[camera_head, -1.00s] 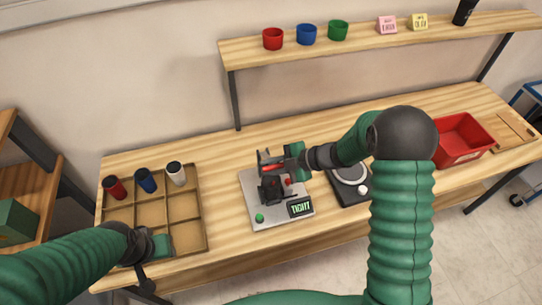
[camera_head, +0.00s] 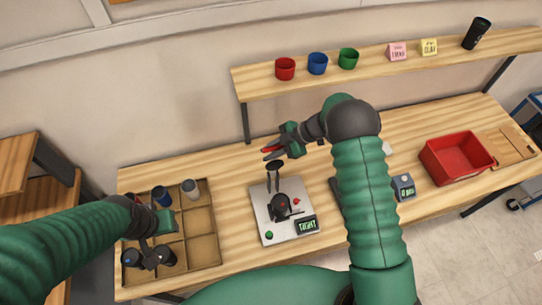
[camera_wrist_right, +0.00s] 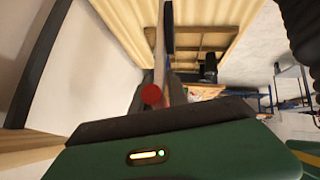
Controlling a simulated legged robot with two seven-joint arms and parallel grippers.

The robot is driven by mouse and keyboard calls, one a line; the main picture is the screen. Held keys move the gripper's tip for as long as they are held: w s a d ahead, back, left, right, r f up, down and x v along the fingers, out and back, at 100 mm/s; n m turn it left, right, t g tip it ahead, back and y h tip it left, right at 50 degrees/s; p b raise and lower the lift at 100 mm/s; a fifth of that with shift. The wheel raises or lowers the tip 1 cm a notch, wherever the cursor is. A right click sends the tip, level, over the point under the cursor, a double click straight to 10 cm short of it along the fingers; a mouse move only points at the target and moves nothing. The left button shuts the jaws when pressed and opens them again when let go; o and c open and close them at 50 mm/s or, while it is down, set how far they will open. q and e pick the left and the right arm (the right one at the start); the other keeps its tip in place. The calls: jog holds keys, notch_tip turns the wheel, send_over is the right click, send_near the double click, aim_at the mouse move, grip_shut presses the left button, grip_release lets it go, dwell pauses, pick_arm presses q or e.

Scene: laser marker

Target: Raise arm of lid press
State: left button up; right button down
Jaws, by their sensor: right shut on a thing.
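The lid press (camera_head: 270,228) is a pale grey plate with a dark holder, a green button and a display reading "TIGHT". A dark round pad (camera_head: 275,166) on upright links rises above the back of the plate. My right gripper (camera_head: 274,150) is above the back of the press, shut on the red handle (camera_head: 268,150) of its arm. A round red end (camera_wrist_right: 151,95) shows between the fingers in the right wrist view. My left gripper (camera_head: 149,258) is over the front of the compartment tray; its jaw opening is unclear.
The wooden tray (camera_head: 218,255) holds a blue tumbler (camera_head: 162,196) and a white tumbler (camera_head: 190,188). My right arm partly hides a black device right of the press. A red bin (camera_head: 455,160) stands at right. A shelf (camera_head: 375,62) with cups runs behind.

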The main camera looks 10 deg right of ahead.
pick_arm(q)
jog(key=shift+w+f, duration=0.1)
jog(key=shift+w, duration=0.25)
pick_arm(e)
jog(key=shift+w, duration=1.15)
jog(key=c, duration=1.5)
grip_release()
pick_arm(q)
jog(key=shift+w, duration=0.2)
pick_arm(e)
jog(key=shift+o, duration=0.7)
jog(key=shift+w, duration=0.1)
pick_arm(q)
jog(key=shift+f, duration=0.1)
